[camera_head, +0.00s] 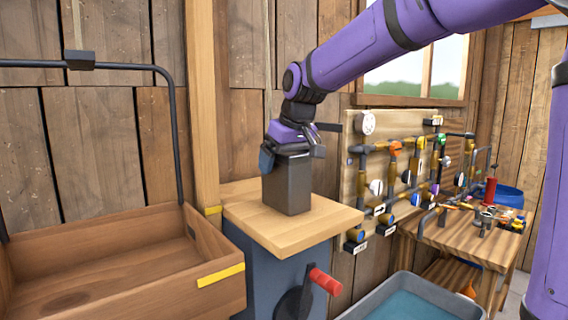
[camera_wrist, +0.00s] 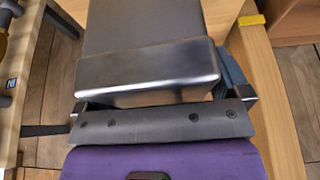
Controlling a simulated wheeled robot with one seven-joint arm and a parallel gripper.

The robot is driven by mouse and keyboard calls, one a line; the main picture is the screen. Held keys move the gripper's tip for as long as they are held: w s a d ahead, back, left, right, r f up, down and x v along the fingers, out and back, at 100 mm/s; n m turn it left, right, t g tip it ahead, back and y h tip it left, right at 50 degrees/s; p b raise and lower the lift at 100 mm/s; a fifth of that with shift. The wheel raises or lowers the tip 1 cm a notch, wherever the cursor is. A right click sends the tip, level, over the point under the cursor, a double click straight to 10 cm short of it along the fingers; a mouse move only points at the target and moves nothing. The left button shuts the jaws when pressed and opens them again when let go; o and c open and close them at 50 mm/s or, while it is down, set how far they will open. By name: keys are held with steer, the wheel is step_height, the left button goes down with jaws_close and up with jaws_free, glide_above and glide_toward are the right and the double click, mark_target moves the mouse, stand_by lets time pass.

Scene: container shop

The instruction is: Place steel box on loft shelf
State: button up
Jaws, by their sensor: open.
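The steel box (camera_head: 287,184) is a dark grey upright block standing on a light wooden top (camera_head: 300,228) over a blue-grey cabinet. My gripper (camera_head: 291,150) is at the upper part of the box, with its fingers apart on either side. In the wrist view the box (camera_wrist: 148,68) lies between my open fingers (camera_wrist: 160,98), and its brushed metal face fills the middle. I cannot tell whether the fingers touch it. No shelf is clearly identifiable as the loft shelf in these frames.
A wooden tray (camera_head: 215,272) with a yellow mark and a black hanging frame is at left. A red-handled crank (camera_head: 325,281) sits on the cabinet front. A pipe-and-valve board (camera_head: 352,130), a workbench (camera_head: 470,243) and a water-filled tub (camera_head: 352,314) are at right.

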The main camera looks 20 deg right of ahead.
steer(key=v, duration=1.2)
steer(key=shift+s+f, duration=0.1)
steer(key=s+d+f+m, duration=0.1)
steer(key=s+d+f, duration=0.2)
steer(key=s+f, duration=0.5)
steer(key=s+d+f+m+t+h, duration=0.1)
steer(key=s+d+f+m, duration=0.1)
steer(key=s+f, duration=0.7)
steer(key=s+d, duration=0.1)
steer(key=s, duration=0.7)
steer(key=shift+m, duration=0.3)
steer(key=shift+d+f, duration=0.1)
